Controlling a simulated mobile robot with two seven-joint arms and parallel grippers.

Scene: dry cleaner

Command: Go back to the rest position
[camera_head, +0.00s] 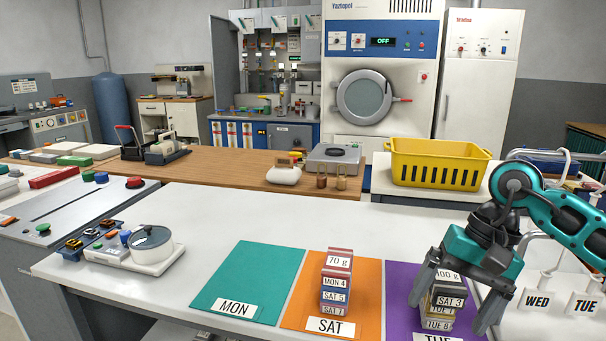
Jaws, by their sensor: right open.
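My right gripper (448,316) reaches in from the right over the purple mat (402,318), labelled "TUE". Its two fingers are spread, one on each side of a stack of small labelled blocks (443,305). The stack's labels include "100 g", "SAT 3" and "TUE 8"; the gripper partly covers it. I cannot tell whether the fingers touch the stack. A second stack (336,285), with "70 g", "MON 4" and "SAT 5", stands on the orange mat (370,290), labelled "SAT". The teal mat (250,275), labelled "MON", is bare apart from its label. My left gripper is out of view.
The white table (200,215) is clear behind the mats. A scale-like device with a round lid (152,245) stands at its left. A yellow basket (438,165) is behind at the right. White "WED" and "TUE" tags (560,300) lie right of my gripper.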

